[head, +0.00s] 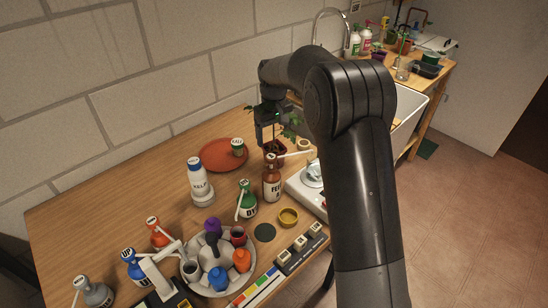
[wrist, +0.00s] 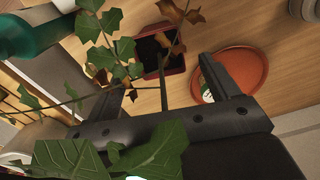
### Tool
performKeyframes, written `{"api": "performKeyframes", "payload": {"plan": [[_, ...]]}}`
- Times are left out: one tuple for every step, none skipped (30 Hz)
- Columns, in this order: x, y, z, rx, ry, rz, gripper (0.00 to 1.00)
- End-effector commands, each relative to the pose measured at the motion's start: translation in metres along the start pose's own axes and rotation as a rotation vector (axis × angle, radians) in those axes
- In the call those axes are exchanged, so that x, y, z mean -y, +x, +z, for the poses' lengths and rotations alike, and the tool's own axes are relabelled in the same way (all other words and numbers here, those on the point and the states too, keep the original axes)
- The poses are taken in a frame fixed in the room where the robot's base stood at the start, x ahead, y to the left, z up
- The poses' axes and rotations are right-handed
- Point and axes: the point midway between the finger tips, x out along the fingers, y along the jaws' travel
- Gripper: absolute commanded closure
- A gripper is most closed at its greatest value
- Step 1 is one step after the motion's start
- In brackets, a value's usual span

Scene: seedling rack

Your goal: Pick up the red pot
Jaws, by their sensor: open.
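The red pot (head: 274,148) is small and dark red, with a leafy plant in it. In the head view it stands on the wooden table behind the brown bottle, partly hidden by my gripper (head: 265,134) and leaves. In the wrist view the square red pot (wrist: 178,67) shows dark soil inside, and a stem and leaves cross in front of it. My gripper (wrist: 167,68) is open and empty, its fingers apart on either side of the pot's outline. I cannot tell the exact height gap.
A terracotta saucer (head: 212,163) with a small green-and-white item stands left of the pot. A brown bottle (head: 272,186) stands close in front. A white scale-like device (head: 300,192) is at right. Bottles and a round grey tray (head: 247,277) crowd the front; the table's back left is clear.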

Motion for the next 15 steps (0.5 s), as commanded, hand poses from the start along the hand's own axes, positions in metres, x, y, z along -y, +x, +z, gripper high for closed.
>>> {"api": "performKeyframes", "payload": {"plan": [[0.000, 0.007, 0.000, 0.001, 0.000, 0.000, 0.20], [0.000, 0.010, 0.000, 0.001, 0.000, 0.000, 0.20], [0.000, 0.014, 0.000, 0.000, 0.000, 0.000, 0.20], [0.000, 0.016, 0.000, -0.001, 0.000, 0.000, 0.20], [0.000, 0.017, 0.000, -0.001, 0.000, 0.000, 0.20], [0.000, 0.019, 0.000, -0.001, 0.000, 0.000, 0.20], [0.000, 0.021, 0.000, 0.000, 0.000, 0.000, 0.20], [0.000, 0.022, 0.000, 0.000, 0.000, 0.000, 0.20], [0.000, 0.025, 0.000, 0.001, 0.000, 0.000, 0.20], [0.000, 0.029, 0.000, 0.001, 0.000, -0.001, 0.20], [0.000, 0.032, 0.000, 0.001, 0.000, -0.001, 0.20], [0.000, 0.038, 0.000, 0.001, 0.000, -0.001, 0.20], [-0.001, 0.042, 0.000, 0.001, 0.000, -0.001, 0.20], [-0.001, 0.047, 0.000, 0.001, 0.000, -0.001, 0.20], [-0.001, 0.054, 0.000, 0.001, 0.000, -0.001, 0.20]]}}
